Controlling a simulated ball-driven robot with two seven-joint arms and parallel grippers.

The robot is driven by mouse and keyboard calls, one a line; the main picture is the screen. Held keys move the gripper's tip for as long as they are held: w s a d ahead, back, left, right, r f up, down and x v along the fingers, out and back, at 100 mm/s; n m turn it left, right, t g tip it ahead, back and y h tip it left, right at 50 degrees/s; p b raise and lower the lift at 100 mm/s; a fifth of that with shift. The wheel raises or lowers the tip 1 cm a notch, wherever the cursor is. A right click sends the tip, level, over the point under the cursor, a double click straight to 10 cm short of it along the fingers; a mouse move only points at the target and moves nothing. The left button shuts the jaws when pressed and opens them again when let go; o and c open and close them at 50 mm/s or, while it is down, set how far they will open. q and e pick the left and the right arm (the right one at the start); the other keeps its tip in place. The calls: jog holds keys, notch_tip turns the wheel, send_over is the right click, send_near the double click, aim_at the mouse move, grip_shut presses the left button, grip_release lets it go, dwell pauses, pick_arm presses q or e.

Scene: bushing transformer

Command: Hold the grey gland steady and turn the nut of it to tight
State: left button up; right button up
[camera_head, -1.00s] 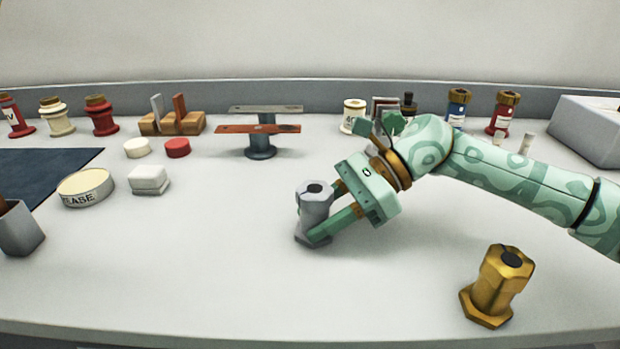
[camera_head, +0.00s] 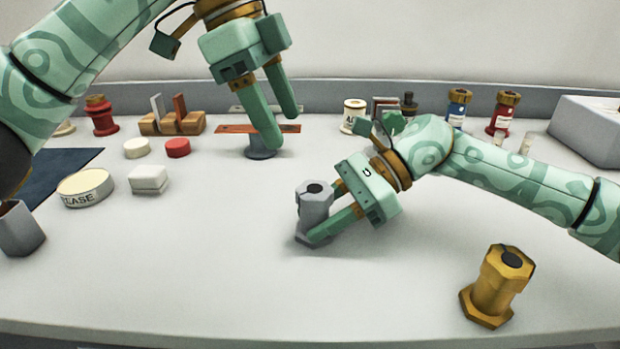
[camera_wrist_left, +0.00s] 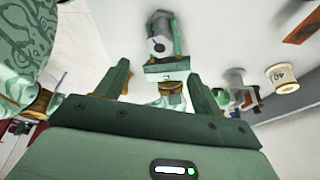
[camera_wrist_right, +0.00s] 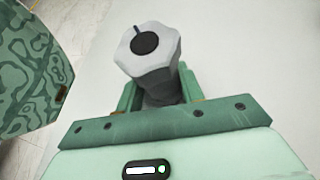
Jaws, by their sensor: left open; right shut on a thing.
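The grey gland (camera_head: 314,205) stands upright on the table, with its faceted nut (camera_wrist_right: 148,50) on top and a dark round centre in the nut. My right gripper (camera_head: 318,222) is shut on the gland's body below the nut; its fingers show on both sides in the right wrist view (camera_wrist_right: 158,90). My left gripper (camera_head: 283,130) is open and empty, high above the table, up and to the left of the gland. In the left wrist view the gland (camera_wrist_left: 159,35) lies beyond the open left fingers (camera_wrist_left: 160,78).
A brass gland (camera_head: 497,285) stands at the front right. A grease tin (camera_head: 86,188) and a white block (camera_head: 148,180) lie to the left. A stand with an orange bar (camera_head: 228,129) is behind, near my left gripper. The front middle of the table is clear.

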aim_at(314, 188)
pick_arm(q)
jog(key=x, duration=1)
jog(key=shift+d+f, duration=0.15)
jog(key=shift+f, duration=0.1)
jog(key=c, duration=1)
